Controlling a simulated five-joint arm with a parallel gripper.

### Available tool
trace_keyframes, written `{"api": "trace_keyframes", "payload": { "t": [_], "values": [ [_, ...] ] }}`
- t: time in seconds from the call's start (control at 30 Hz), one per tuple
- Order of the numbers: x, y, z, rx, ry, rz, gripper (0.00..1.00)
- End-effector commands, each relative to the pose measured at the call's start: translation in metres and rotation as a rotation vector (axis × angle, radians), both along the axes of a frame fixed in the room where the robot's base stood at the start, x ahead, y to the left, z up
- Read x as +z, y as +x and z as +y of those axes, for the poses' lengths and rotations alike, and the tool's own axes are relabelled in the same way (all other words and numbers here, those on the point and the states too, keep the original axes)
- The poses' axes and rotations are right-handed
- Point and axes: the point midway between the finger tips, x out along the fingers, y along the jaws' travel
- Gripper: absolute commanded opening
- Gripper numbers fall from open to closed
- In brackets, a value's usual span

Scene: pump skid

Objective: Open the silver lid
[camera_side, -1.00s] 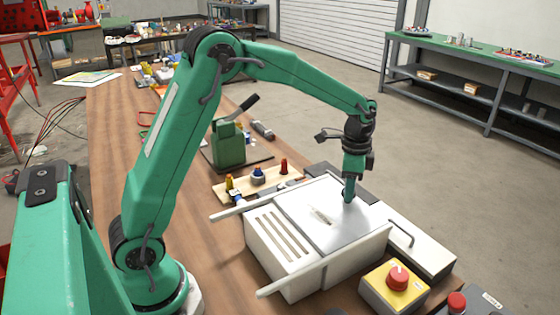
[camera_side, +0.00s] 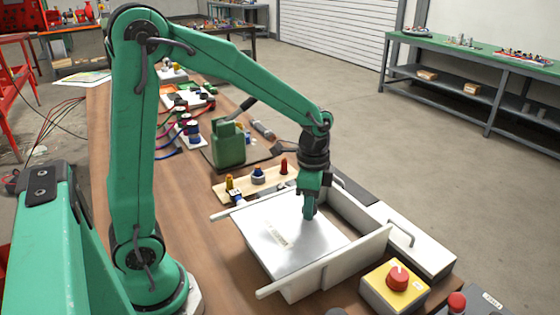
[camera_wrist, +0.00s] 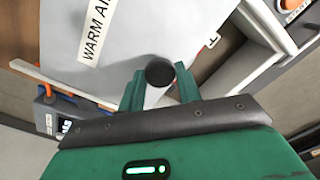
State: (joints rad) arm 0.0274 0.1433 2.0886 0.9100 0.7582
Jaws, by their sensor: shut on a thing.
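The silver lid (camera_side: 285,245) is a flat plate with a pale label, lying on the left part of a white box (camera_side: 352,262) in the side view. The box is open to the right of the lid. My gripper (camera_side: 309,210) points down at the lid's right part. In the wrist view, the lid (camera_wrist: 135,45) carries a label whose visible part reads "WARM A". There my gripper (camera_wrist: 160,88) is shut on a round black-topped knob (camera_wrist: 160,71) at the lid's edge. The fingers hide the knob in the side view.
A yellow box with a red button (camera_side: 397,277) stands at the front right. A white unit with a handle (camera_side: 425,245) adjoins the box on the right.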

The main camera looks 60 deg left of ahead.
Motion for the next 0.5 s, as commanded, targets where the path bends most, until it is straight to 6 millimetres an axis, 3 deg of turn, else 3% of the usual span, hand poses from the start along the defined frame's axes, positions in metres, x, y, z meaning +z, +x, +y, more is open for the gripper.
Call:
{"api": "trace_keyframes", "payload": {
  "t": [0.2, 0.5],
  "values": [
    [0.001, -0.028, 0.0, 0.0, -0.001, -0.002, 0.0],
    [0.001, -0.039, 0.0, 0.0, 0.0, -0.001, 0.0]
  ]
}}
